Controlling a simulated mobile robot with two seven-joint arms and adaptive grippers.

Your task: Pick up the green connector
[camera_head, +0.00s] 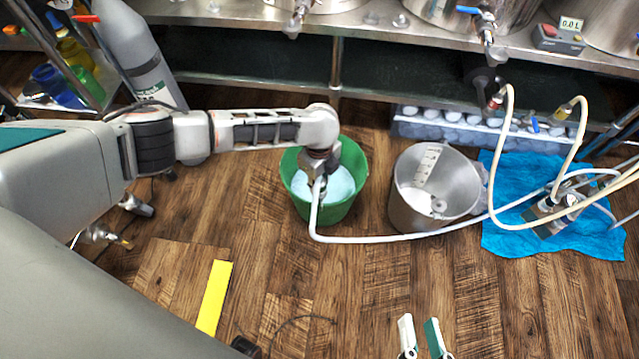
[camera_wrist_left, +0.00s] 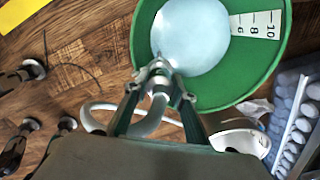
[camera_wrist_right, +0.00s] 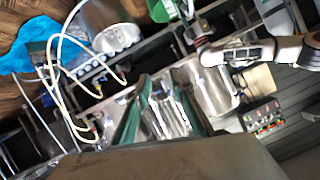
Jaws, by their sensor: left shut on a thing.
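I cannot make out a green connector in any view. My left gripper (camera_head: 318,172) is over the green bucket (camera_head: 349,205), which holds pale liquid. In the left wrist view its fingers (camera_wrist_left: 160,72) are closed on the metal end of a white hose (camera_wrist_left: 150,122), at the bucket's opening. The hose (camera_head: 400,238) runs right to the pump (camera_head: 550,212). My right gripper (camera_head: 422,338) is open and empty at the bottom of the head view, apart from everything. Two pale hoses end in a red-collared fitting (camera_head: 495,101) and a yellowish fitting (camera_head: 563,112).
A steel pot (camera_head: 408,212) stands right of the bucket. The pump is on a blue cloth (camera_head: 500,240). A steel bench (camera_head: 400,24) with kettles and valves spans the back. A gas cylinder (camera_head: 140,50) stands at left. A yellow strip (camera_head: 214,296) lies on the floor; the front floor is mostly clear.

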